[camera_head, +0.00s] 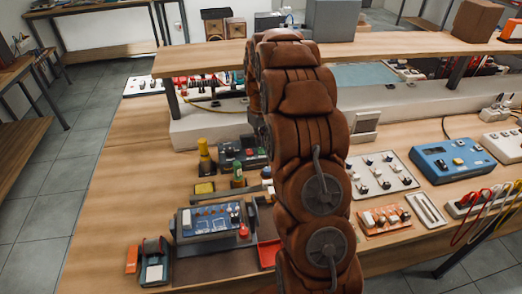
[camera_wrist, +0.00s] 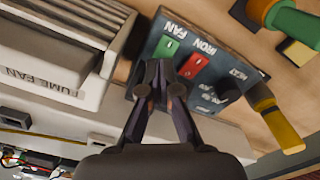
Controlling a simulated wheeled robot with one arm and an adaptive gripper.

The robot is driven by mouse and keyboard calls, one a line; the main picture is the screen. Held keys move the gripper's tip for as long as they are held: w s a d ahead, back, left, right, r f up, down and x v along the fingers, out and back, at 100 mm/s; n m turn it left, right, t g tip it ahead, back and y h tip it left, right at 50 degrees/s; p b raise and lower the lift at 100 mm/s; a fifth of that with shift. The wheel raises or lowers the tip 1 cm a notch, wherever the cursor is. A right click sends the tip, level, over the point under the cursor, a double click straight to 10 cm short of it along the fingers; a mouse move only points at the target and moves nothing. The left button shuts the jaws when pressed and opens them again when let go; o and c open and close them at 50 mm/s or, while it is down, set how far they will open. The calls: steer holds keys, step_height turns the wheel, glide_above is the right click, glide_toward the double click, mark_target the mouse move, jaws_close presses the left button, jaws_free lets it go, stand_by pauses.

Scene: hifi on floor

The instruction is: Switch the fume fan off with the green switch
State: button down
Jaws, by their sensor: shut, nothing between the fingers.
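The dark switch panel (camera_wrist: 205,75) fills the upper middle of the wrist view; it also shows in the head view (camera_head: 229,158), partly behind my arm. The green switch (camera_wrist: 170,47) sits under the FAN label. A red switch (camera_wrist: 193,66) sits beside it under the IRON label. My gripper (camera_wrist: 161,78) is shut and empty. Its fingertips appear just below the green switch in the picture, overlapping the panel; I cannot tell whether they touch it. The pale ribbed unit labelled FUME FAN (camera_wrist: 60,92) is at the left. My gripper is hidden behind my arm in the head view.
A yellow-tipped bottle (camera_head: 204,158) and a green-topped bottle (camera_head: 238,176) stand near the panel. A blue circuit board (camera_head: 208,219) is in front. A wooden shelf (camera_head: 205,60) runs above the bench. A blue instrument (camera_head: 452,160) stands at the right.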

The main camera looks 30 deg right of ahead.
steer(key=shift+f+b, duration=0.4)
steer(key=shift+f, duration=0.5)
stand_by(0.6)
steer(key=shift+r, duration=3.55)
